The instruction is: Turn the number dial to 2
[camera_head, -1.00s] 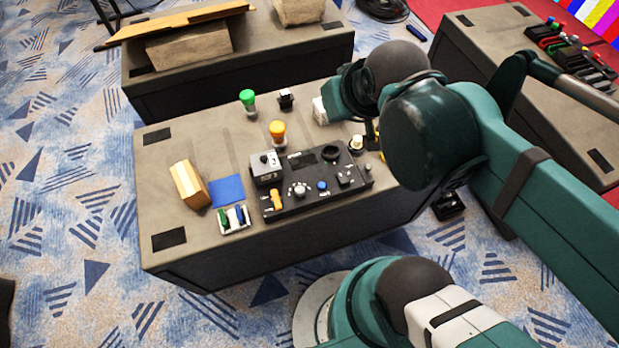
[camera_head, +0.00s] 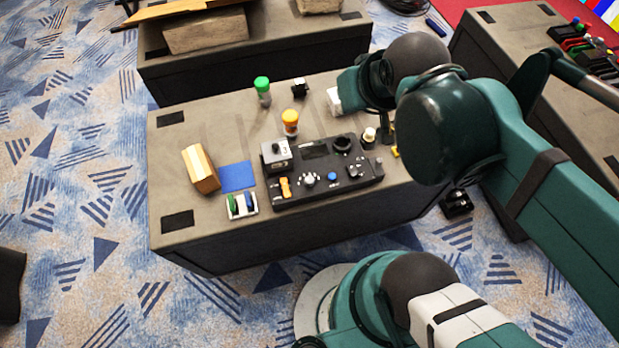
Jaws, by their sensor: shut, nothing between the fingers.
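A black control panel (camera_head: 325,187) lies on the grey table. It carries a silver knob (camera_head: 309,179) at front centre, which looks like the number dial; its numbers and setting are too small to read. A dark round ring-like control (camera_head: 343,142) is at the panel's back right, and a small dark knob (camera_head: 355,172) is at the front right. My gripper (camera_head: 388,132) is mostly hidden by my wrist; a dark part hangs at the panel's right, apart from the silver knob. Its fingertips are not clear, but it appears shut and empty.
The panel also bears an orange switch (camera_head: 286,187), a blue button (camera_head: 333,177) and a grey box (camera_head: 277,155). Orange (camera_head: 290,121) and green (camera_head: 263,90) topped items stand behind. A wooden block (camera_head: 201,168), blue square (camera_head: 238,176) and small tray (camera_head: 243,213) lie left.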

